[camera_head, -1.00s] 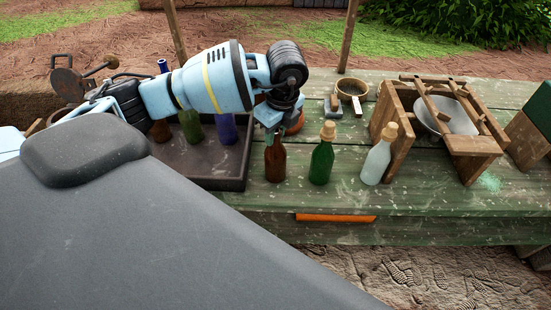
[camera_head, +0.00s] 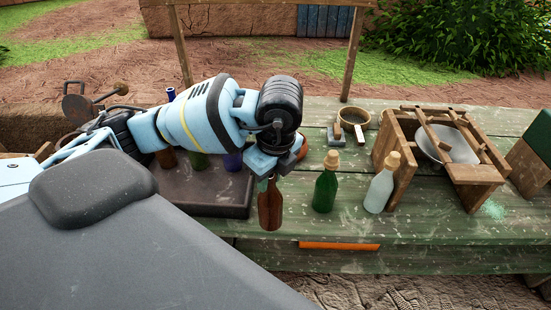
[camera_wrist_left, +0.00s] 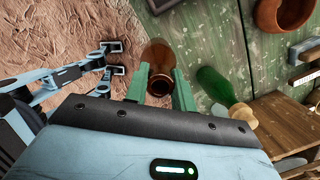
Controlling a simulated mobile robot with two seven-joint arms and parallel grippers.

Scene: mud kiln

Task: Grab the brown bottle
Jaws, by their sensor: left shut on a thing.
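The brown bottle (camera_head: 270,207) hangs upright below my left gripper (camera_head: 268,172), near the front edge of the table in the head view. The left gripper is shut on its neck. In the left wrist view the brown bottle (camera_wrist_left: 158,72) shows between the two green fingers (camera_wrist_left: 160,88), with its open mouth toward the camera. Its base appears near or just above the tabletop; I cannot tell the exact gap.
A green bottle (camera_head: 325,188) and a pale bottle (camera_head: 380,187), both corked, stand to the right. A wooden frame with a bowl (camera_head: 440,150) stands farther right. A dark tray (camera_head: 205,187) with several bottles lies left. The green table (camera_head: 350,230) has an orange strip in front.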

